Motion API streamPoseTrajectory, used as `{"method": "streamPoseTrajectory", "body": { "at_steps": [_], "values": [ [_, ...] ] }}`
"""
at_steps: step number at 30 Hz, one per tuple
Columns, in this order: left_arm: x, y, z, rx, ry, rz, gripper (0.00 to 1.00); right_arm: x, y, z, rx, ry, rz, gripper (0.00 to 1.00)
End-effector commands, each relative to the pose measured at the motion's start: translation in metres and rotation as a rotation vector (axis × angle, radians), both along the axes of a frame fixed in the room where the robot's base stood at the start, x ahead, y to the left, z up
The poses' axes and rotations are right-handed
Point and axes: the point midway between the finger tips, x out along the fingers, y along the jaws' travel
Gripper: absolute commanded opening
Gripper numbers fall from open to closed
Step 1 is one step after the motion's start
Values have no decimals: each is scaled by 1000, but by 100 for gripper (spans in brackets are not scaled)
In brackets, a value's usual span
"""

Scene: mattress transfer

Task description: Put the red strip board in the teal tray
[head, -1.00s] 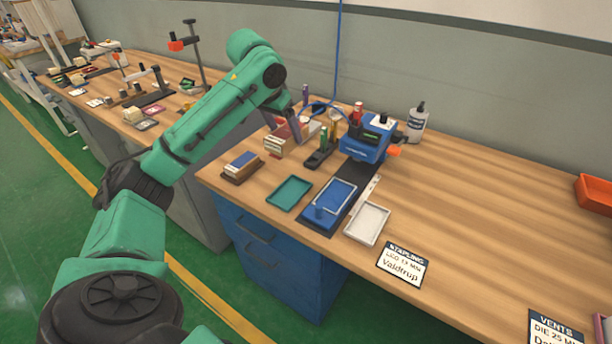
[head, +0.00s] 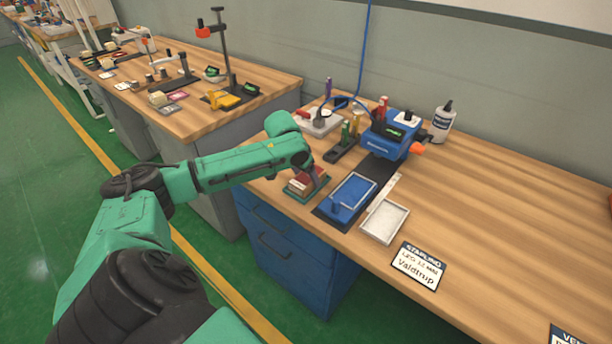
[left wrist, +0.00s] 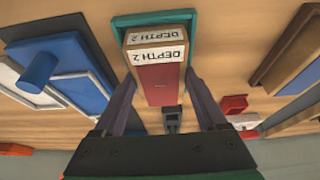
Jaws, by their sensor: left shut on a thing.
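The red strip board (head: 305,181) is a small block with a red face and pale "DEPTH 2" labels, also seen in the left wrist view (left wrist: 161,84). My left gripper (head: 318,177) is shut on it, with one finger on each side in the left wrist view (left wrist: 160,76). The teal tray (head: 298,198) lies on the bench directly below the board; its rim shows around the board's far end in the left wrist view (left wrist: 118,40). I cannot tell whether the board touches the tray floor. My right gripper is not in view.
A blue tray (head: 350,197) on a dark mat and a white tray (head: 384,221) lie to the right. A blue machine (head: 388,140), a dark stand (head: 346,147) and a white bottle (head: 442,121) stand behind.

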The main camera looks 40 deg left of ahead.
Motion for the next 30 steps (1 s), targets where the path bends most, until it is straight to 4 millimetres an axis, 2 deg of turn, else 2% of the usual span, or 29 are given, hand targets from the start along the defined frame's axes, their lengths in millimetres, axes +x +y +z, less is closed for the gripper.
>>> {"method": "streamPoseTrajectory", "body": {
  "at_steps": [6, 7, 8, 9, 16, 20, 23, 30],
  "values": [
    [0, 0, 0, 0, -1, 0, 13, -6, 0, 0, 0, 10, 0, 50],
    [0, 0, 0, 0, 0, 0, 82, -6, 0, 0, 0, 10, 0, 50],
    [0, 0, 0, 0, 0, 0, 93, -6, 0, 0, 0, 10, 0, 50],
    [0, 0, 0, 0, 0, 0, 100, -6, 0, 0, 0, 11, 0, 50],
    [0, 0, 1, 0, -1, 0, 100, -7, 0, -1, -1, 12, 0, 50],
    [-3, 1, 11, 2, -2, 2, 100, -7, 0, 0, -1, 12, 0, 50],
    [-10, 1, 27, 3, -2, 1, 100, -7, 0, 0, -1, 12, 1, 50],
    [-34, 1, 86, 7, -2, 1, 100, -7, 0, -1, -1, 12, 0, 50]
  ]
}}
